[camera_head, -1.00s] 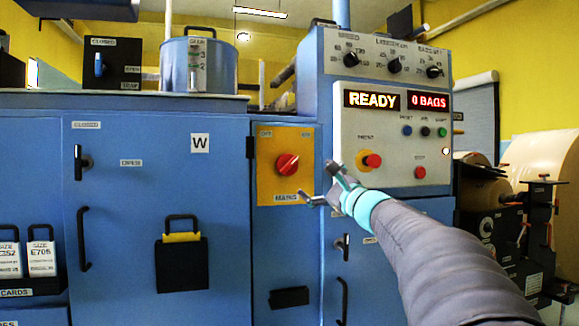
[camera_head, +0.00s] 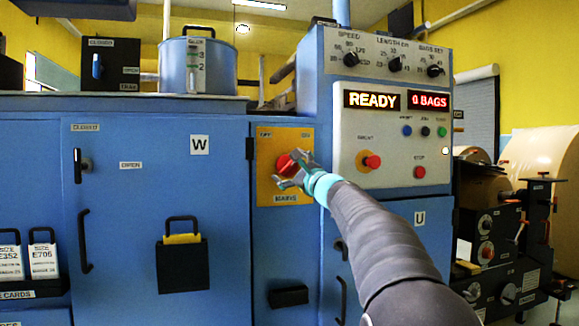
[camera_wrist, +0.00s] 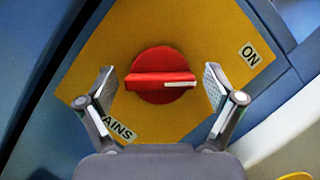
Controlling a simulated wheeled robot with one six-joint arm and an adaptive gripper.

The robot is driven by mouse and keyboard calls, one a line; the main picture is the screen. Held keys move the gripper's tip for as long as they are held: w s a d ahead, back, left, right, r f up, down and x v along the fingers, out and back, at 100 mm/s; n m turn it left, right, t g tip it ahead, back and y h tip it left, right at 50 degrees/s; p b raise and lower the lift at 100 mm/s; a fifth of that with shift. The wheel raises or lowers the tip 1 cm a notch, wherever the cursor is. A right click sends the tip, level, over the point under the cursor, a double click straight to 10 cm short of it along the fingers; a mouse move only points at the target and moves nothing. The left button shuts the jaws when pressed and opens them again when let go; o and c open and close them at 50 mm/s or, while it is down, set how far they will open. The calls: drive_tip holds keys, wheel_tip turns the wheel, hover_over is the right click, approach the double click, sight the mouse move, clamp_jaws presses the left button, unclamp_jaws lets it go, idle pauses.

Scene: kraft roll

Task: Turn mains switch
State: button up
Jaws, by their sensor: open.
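The mains switch (camera_head: 287,163) is a red rotary knob on a yellow plate (camera_head: 264,190) marked MAINS, set in the blue cabinet front. In the wrist view the knob (camera_wrist: 162,75) shows a raised red bar with a white line on its right end. The ON label (camera_wrist: 250,55) is at the upper right of the plate. My gripper (camera_head: 291,172) is at the plate in the head view and partly covers the knob. In the wrist view my gripper (camera_wrist: 160,86) is open, one finger on each side of the knob, with a gap at the left finger; contact on the right is unclear.
The control panel (camera_head: 390,140) reads READY and 0 BAGS, with push buttons and a red mushroom button (camera_head: 371,162) on a yellow base right of the plate. A black box (camera_head: 182,265) hangs on the left door. A dark machine with a kraft roll (camera_head: 540,165) stands far right.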

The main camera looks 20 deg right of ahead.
drive_tip(key=c, duration=1.1)
drive_tip(key=shift+c, duration=0.2)
drive_tip(key=shift+n, duration=0.4)
drive_tip(key=n+g+y+p, duration=0.1)
drive_tip(key=n+g, duration=0.1)
drive_tip(key=n, duration=0.4)
drive_tip(key=n+g+p, duration=0.1)
drive_tip(key=n, duration=0.1)
drive_tip(key=shift+r+n+g, duration=0.15)
drive_tip(key=shift+n+g, duration=0.15)
drive_tip(key=shift+n, duration=0.1)
drive_tip(key=n+p, duration=0.1)
drive_tip(key=n, duration=0.1)
drive_tip(key=n+g+h+p, duration=0.1)
drive_tip(key=n, duration=0.1)
drive_tip(key=shift+n+g, duration=0.3)
drive_tip(key=shift+n+g+h+p, duration=0.4)
drive_tip(key=shift+n+h+p, duration=0.35)
drive_tip(key=shift+n, duration=0.65)
